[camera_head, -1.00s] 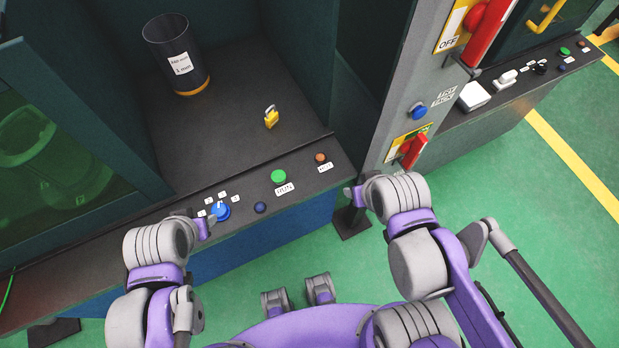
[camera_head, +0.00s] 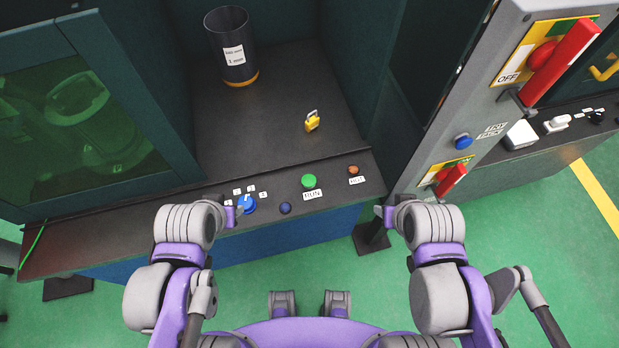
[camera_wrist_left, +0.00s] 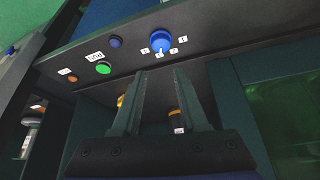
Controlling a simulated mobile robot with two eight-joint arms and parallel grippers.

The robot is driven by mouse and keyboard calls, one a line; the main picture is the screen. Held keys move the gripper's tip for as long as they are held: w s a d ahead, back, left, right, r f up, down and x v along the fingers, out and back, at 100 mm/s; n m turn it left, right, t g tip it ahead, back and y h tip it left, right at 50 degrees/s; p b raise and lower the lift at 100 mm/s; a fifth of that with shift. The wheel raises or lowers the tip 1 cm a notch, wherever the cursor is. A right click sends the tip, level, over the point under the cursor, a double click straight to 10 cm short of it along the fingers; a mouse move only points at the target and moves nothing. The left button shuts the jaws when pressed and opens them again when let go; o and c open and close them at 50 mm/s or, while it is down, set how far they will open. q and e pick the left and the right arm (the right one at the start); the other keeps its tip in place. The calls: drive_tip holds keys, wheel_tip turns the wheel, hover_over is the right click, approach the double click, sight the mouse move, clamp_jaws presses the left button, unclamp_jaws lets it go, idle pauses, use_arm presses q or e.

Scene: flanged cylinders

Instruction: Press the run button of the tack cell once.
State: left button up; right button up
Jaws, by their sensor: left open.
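The green run button (camera_head: 309,181), labelled RUN, sits on the front ledge of the cell with the bin. In the left wrist view, which is upside down, the run button (camera_wrist_left: 103,68) is left of the blue selector knob. My left gripper (camera_head: 236,213) is at the ledge's front edge, beside the blue knob (camera_head: 246,204) and left of the run button. Its two fingers (camera_wrist_left: 160,76) are apart with nothing between them. My right gripper (camera_head: 384,213) is right of the run button, in front of the post; its jaws are too small to judge.
A dark blue button (camera_head: 285,208) and an orange button (camera_head: 353,170) flank the run button. Behind are a yellow padlock (camera_head: 312,121) and a dark bin (camera_head: 233,50). The grey post (camera_head: 440,125) carries red handles and a blue button (camera_head: 463,142). Green floor is open in front.

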use_arm(q)
clamp_jaws()
idle(1.5)
